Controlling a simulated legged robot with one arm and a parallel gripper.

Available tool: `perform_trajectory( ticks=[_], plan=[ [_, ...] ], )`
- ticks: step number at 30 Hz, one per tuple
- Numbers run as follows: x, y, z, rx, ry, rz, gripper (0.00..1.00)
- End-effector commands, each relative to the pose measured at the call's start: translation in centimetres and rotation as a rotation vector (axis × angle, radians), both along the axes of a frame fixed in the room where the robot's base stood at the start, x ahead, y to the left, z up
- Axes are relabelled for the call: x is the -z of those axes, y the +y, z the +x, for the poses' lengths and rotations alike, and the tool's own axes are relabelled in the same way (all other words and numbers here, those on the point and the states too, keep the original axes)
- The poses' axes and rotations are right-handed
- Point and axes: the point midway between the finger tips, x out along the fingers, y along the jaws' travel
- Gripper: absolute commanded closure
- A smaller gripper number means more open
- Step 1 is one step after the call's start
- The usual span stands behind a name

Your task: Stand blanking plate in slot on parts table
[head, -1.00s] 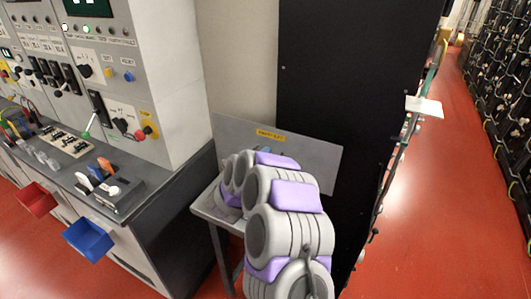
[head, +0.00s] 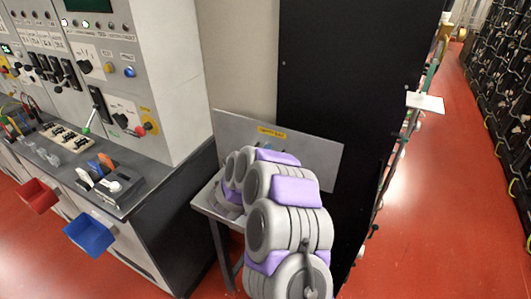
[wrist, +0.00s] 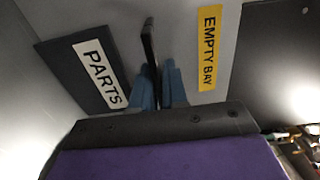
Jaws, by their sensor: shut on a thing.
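The blanking plate (head: 315,150) is a wide, thin grey sheet with a yellow EMPTY BAY label. In the head view it stands nearly upright at the parts table (head: 207,206), leaning a little. My gripper (wrist: 160,88) has blue fingers, shut on a dark upright handle in front of the plate's face. The EMPTY BAY label (wrist: 209,47) is just right of the fingers in the wrist view. A dark board with a white PARTS label (wrist: 99,73) is to their left. The plate's lower edge and the slot are hidden, so I cannot tell whether it is seated.
A grey control console (head: 165,75) with switches stands at the left, its bench close to the table. Red (head: 38,195) and blue (head: 90,235) bins hang on its front. A tall black cabinet (head: 345,80) is behind the plate. Red floor (head: 425,200) is clear at the right.

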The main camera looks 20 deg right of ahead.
Motion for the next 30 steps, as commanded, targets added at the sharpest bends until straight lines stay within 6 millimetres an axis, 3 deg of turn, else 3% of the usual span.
perform_trajectory(
  ticks=[1,2,11,22,30],
  plan=[
    [-0.1,0.0,0.0,0.000,-0.003,-0.002,1.00],
    [-0.1,0.0,0.0,0.000,-0.003,-0.002,0.86],
    [0.0,0.0,0.1,0.000,-0.001,-0.001,0.57],
    [0.1,0.5,-0.3,0.000,0.001,0.000,0.57],
    [0.1,4.6,-3.2,-0.006,0.005,0.004,0.57]
  ],
)
